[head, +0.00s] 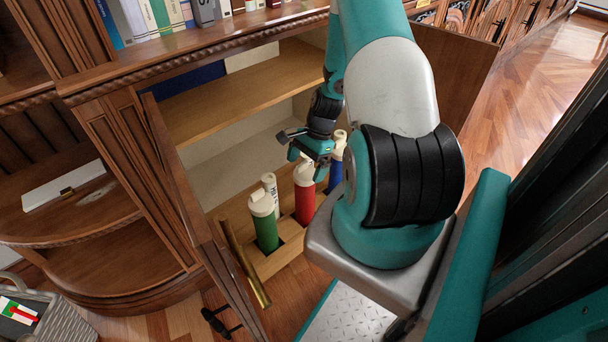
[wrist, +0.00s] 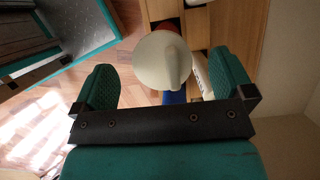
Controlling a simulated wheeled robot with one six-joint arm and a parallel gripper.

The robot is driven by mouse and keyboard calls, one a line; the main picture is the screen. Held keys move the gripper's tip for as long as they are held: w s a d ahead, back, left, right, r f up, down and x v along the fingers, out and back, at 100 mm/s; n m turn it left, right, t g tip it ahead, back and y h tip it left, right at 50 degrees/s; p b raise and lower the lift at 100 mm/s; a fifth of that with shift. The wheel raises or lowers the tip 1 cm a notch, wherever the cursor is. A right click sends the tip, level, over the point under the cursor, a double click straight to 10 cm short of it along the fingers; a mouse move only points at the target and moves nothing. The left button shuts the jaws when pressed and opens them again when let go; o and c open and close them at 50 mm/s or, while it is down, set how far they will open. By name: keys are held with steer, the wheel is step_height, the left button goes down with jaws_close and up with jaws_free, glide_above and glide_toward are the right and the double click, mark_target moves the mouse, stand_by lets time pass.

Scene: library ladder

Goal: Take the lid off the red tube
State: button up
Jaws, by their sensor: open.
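The red tube (head: 305,203) stands upright in a slot of the wooden rack low in the open cabinet, with a white lid (head: 304,174) on top. My gripper (head: 311,152) is just above this lid in the head view. In the wrist view, a round white lid (wrist: 162,58) with a raised ridge lies between the two teal fingers of my gripper (wrist: 164,80), with gaps on both sides. A bit of the red tube (wrist: 166,24) shows behind it. The gripper is open and holds nothing.
A green tube (head: 266,232) with a white lid stands at the left and a blue tube (head: 336,176) at the right, both close to the red one. A wooden shelf (head: 240,100) is above and behind. The cabinet's open door (head: 455,85) is at the right.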

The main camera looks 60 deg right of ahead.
steer(key=shift+a+f, duration=0.15)
steer(key=shift+f, duration=0.35)
steer(key=shift+r, duration=0.1)
steer(key=c, duration=1)
